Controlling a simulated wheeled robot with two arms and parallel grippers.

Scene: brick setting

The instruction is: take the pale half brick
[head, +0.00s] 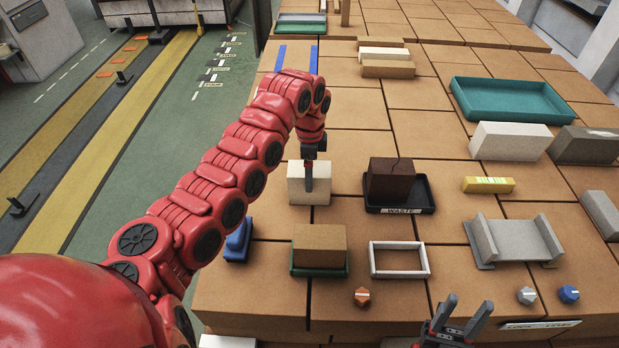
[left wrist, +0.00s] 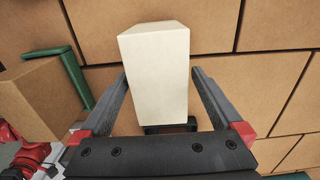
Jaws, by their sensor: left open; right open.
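The pale half brick (head: 297,185) is a cream block standing on the tan paved worktop, left of the middle in the head view. It also shows in the left wrist view (left wrist: 160,75), in the centre. My left gripper (head: 308,180) comes down over it from above. Its fingers (left wrist: 161,76) are open, one at each side of the brick in the wrist view; I cannot tell whether they touch it. One finger hides part of the brick in the head view. My right gripper (head: 457,318) is open and empty near the front edge.
Right of the pale brick, a dark brown brick (head: 391,180) sits in a black tray (head: 420,194). In front are a tan brick (head: 319,243) in a green tray (head: 320,272) and a white frame (head: 399,246). A blue object (head: 238,240) stands front left.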

